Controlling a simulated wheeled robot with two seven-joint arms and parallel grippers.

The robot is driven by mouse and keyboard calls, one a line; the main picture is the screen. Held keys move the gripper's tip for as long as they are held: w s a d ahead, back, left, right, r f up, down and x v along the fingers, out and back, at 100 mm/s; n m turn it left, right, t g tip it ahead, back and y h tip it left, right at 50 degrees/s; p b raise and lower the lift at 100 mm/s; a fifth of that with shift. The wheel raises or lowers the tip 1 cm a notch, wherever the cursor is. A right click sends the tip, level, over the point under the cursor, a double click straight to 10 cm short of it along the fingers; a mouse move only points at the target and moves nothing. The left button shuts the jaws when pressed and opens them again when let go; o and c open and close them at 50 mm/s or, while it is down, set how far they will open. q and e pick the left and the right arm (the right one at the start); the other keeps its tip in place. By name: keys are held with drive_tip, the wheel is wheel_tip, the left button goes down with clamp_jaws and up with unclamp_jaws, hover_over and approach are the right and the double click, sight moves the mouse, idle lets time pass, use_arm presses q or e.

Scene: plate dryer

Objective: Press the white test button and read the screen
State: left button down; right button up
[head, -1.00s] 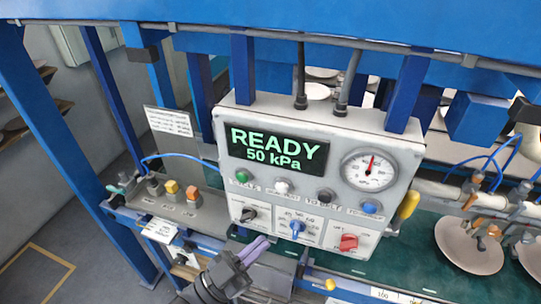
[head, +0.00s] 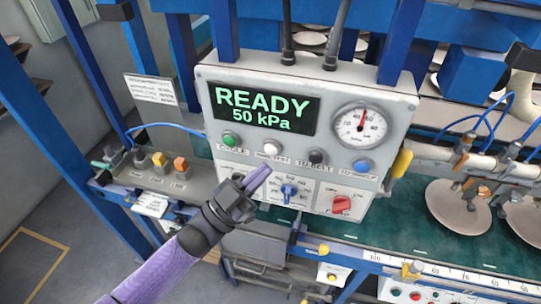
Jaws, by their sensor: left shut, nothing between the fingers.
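The control box (head: 385,100) has a dark screen (head: 264,111) that reads "READY 50 kPa" in green. Below the screen is a row of buttons: green (head: 230,140), white (head: 271,146), black (head: 317,156) and blue (head: 362,165). My left gripper (head: 266,168) is shut and empty. Its purple fingertips are just below the white button in the picture; I cannot tell whether they touch the panel. The gripper hides part of the lower left panel. The white button itself shows clear. My right gripper is not in view.
A round gauge (head: 361,125), a blue knob (head: 289,190) and a red knob (head: 341,204) share the panel. Plates (head: 459,207) lie on the green belt at right. Blue posts flank the box.

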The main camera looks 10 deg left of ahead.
sight(272, 148)
use_arm(q)
drive_tip(key=shift+w+b, duration=0.3)
drive_tip(key=shift+w, duration=0.65)
idle(0.3)
drive_tip(key=shift+w, duration=0.15)
idle(0.9)
drive_tip(key=shift+w, duration=0.3)
